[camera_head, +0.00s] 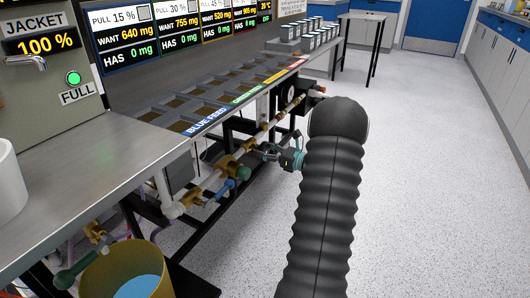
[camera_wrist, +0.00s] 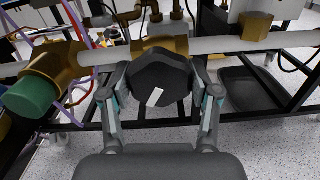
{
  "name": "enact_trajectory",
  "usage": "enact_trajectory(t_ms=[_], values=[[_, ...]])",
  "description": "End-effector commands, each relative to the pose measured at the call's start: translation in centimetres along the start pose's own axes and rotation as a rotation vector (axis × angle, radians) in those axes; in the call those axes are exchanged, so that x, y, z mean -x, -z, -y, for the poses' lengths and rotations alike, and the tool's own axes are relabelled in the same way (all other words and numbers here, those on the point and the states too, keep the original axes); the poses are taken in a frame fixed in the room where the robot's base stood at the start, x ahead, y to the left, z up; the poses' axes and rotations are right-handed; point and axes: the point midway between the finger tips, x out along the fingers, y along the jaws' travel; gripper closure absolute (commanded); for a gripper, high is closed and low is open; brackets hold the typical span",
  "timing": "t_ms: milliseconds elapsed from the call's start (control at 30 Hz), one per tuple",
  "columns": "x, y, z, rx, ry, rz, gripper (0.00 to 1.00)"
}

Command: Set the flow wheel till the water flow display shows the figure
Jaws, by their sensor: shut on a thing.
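The flow wheel (camera_wrist: 172,82), a black many-sided knob with a white mark, sits on a brass valve body (camera_wrist: 163,44) in the wrist view. The white mark is tilted, its top leaning right. My gripper (camera_wrist: 158,88) has one finger on each side of the wheel and is shut on it. In the head view my gripper (camera_head: 288,158) is at the pipework under the bench's front edge, partly hidden by my arm, and the wheel cannot be made out there. I cannot pick out a water flow display in either view.
A white pipe (camera_wrist: 240,44) runs behind the wheel, with a green-handled valve (camera_wrist: 35,98) at left. A jacket display (camera_head: 40,45) reads 100 %. A yellow bucket (camera_head: 105,275) stands at lower left. The speckled floor (camera_head: 440,190) at right is clear.

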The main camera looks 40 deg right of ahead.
Motion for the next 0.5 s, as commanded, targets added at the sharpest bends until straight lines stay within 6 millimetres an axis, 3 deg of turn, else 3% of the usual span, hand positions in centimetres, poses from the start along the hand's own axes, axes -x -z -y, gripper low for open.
enact_trajectory(t_ms=[500], values=[[-0.07, 0.58, 0.08, 0.417, 0.001, 0.002, 0.73]])
